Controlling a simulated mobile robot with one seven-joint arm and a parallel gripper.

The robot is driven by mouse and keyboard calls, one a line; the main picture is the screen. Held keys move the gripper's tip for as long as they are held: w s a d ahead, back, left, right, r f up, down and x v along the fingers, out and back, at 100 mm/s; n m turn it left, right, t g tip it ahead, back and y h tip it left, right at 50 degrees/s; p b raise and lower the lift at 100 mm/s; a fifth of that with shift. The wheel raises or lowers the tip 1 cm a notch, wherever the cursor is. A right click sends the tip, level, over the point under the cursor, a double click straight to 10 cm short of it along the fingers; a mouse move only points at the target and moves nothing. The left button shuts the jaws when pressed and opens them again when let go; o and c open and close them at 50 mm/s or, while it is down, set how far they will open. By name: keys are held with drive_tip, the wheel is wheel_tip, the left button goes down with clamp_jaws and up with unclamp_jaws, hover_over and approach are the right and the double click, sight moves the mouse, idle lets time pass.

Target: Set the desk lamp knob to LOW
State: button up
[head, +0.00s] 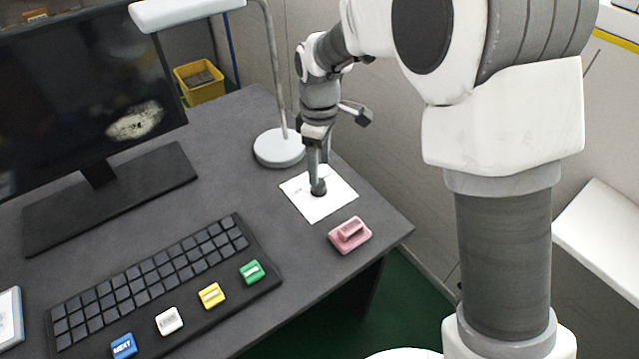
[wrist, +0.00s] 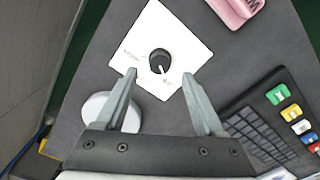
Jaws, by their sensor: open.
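The desk lamp knob (wrist: 160,61) is a round black dial with a white pointer mark, on a white square plate (wrist: 181,30) on the desk. In the wrist view its mark points toward the bottom of the picture, slightly right. Small labels surround it, too small to read surely. My gripper (wrist: 159,76) is open, with the knob showing between and just beyond its fingertips. In the head view my gripper (head: 317,178) points down over the plate (head: 330,205), and the knob (head: 318,189) is partly hidden beneath it. I cannot tell whether the fingers touch the knob.
The lamp's white base (head: 279,148) and thin stem stand close behind my gripper. A pink block with a handle (head: 350,235) sits near the desk's right edge. A keyboard (head: 150,275) with coloured keys and a monitor (head: 85,110) fill the left. Bare desk lies between.

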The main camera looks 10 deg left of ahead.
sight(319, 187)
wheel_tip(319, 187, down, 5)
drive_tip(key=shift+f+b, duration=0.2)
drive_tip(key=shift+b, duration=0.35)
clamp_jaws()
